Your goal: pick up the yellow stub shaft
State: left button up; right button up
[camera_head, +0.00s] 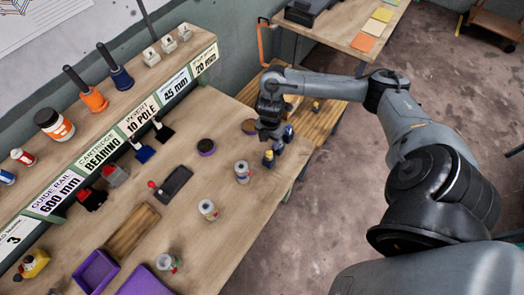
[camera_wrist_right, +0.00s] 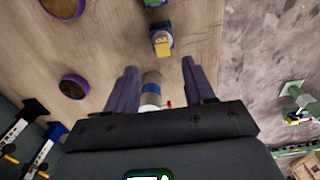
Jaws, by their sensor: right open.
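The yellow stub shaft (camera_head: 268,158) looks like a small yellow piece with a blue part, near the table's right edge in the head view. In the right wrist view a yellow block on a blue part (camera_wrist_right: 162,46) lies just beyond the fingertips, roughly in line with the gap. My right gripper (camera_head: 269,143) hangs over it from above. In the wrist view its two purple fingers (camera_wrist_right: 159,66) are apart. A grey and blue cylinder (camera_wrist_right: 151,88) shows between the fingers; I cannot tell whether it is touched. My left gripper is in neither view.
Several pale cylinders (camera_head: 208,210) stand along the table. A labelled shelf (camera_head: 102,153) runs along the back. Purple bins (camera_head: 97,272) sit at the front.

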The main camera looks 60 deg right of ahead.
aim_at(269, 152)
jog(key=f, duration=0.2)
jog(key=f+b, duration=0.1)
jog(key=f, duration=0.1)
jog(key=shift+s+a, duration=0.15)
jog(key=shift+s, duration=0.15)
jog(key=shift+f, duration=0.5)
jog(key=shift+w+f, duration=0.1)
jog(key=shift+f, duration=2.25)
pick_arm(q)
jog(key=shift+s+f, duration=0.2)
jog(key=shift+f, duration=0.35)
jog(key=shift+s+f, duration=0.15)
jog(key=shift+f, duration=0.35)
pick_arm(e)
grip_shut()
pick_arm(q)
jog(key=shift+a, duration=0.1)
pick_arm(e)
jog(key=shift+r, duration=0.2)
